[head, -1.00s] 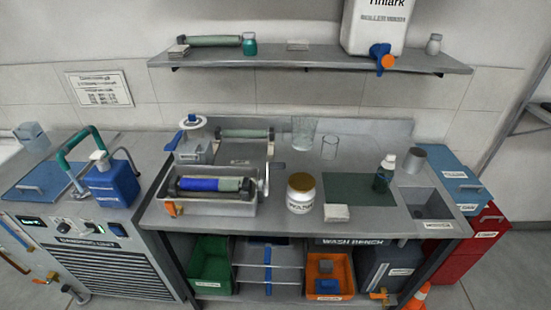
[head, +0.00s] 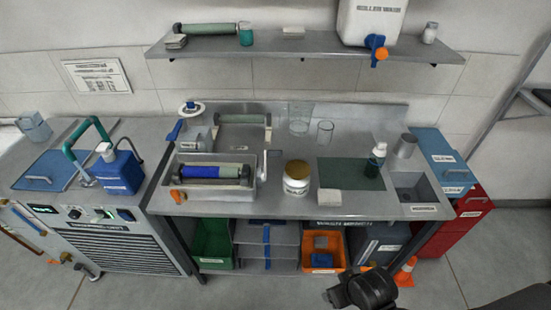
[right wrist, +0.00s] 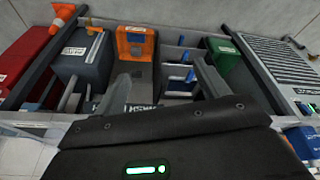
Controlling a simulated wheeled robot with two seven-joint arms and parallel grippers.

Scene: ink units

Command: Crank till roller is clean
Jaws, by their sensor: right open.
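The roller (head: 213,171) lies in a grey tray (head: 246,204) on the wash bench. Its left part is blue and its right part is grey-green. The crank (head: 263,165) stands upright at the tray's right end. Part of my right arm shows low in the head view, in front of the bench and well away from the crank; its fingertips cannot be made out there. My left gripper is not in view.
A white jar (head: 297,178), a white block (head: 330,196) and a green bottle (head: 376,160) stand on the bench right of the tray. Another roller (head: 242,119) rests behind it. An orange bin (head: 322,253) and a traffic cone (head: 405,272) are below.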

